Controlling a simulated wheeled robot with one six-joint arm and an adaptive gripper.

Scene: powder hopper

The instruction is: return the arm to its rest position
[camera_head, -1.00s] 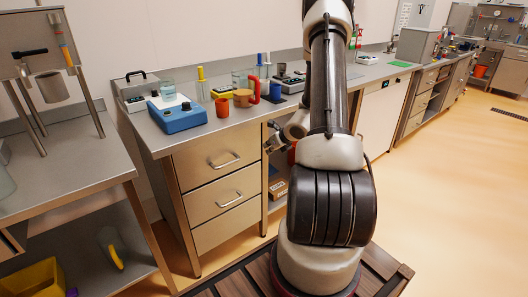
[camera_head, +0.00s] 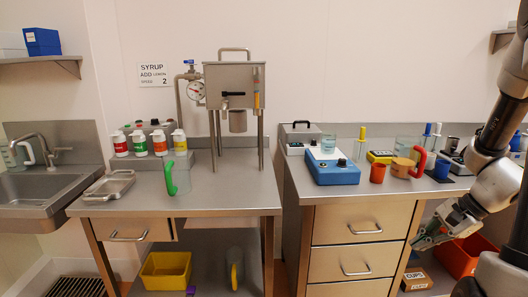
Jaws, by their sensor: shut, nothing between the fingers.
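My arm (camera_head: 492,155) comes in at the right edge of the head view, bent, with its links running down along that edge.
The right counter (camera_head: 300,180) holds a blue scale (camera_head: 332,172), an orange cup (camera_head: 377,173) and a jug with a red handle (camera_head: 418,165). A steel hopper (camera_head: 232,80) stands on the left table (camera_head: 225,195). A red bin (camera_head: 462,258) sits low behind my gripper.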

